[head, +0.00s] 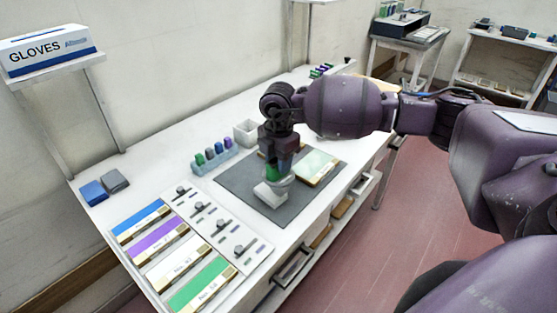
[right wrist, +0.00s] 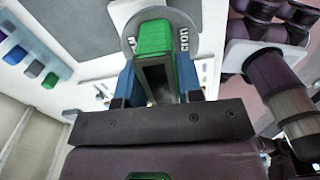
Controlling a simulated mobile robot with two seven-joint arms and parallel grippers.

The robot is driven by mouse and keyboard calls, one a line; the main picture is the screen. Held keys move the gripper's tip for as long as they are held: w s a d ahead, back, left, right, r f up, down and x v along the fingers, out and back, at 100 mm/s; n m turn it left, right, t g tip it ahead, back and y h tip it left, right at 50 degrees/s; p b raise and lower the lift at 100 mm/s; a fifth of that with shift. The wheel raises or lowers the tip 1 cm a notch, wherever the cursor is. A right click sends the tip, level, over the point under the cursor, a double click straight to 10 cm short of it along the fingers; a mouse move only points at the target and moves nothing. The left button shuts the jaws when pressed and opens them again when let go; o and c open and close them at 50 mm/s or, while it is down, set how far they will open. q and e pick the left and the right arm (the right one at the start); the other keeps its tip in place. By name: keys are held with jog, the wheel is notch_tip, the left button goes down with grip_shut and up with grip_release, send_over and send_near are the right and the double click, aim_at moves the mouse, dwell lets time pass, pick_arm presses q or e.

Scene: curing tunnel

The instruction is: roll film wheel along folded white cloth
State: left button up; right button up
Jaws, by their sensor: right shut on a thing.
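My right gripper (head: 277,168) points down over the grey mat, shut on the green handle of the film wheel. The film wheel (head: 284,181) is a pale grey disc, partly hidden by the gripper. In the right wrist view the wheel (right wrist: 131,43) shows dark lettering on its rim, with its green block between the blue fingers. The folded white cloth (head: 268,194) lies on the mat just below the wheel. The wheel looks very close to it; I cannot tell whether they touch. My left gripper is not in view.
The grey mat (head: 235,183) also bears a pale green panel (head: 318,165). Coloured strips (head: 200,285) lie at the front left. Blue and grey blocks (head: 93,193) lie far left.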

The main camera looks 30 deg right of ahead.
jog(key=shift+f, duration=0.8)
dwell(1.3)
jog(key=shift+f, duration=0.1)
dwell(1.2)
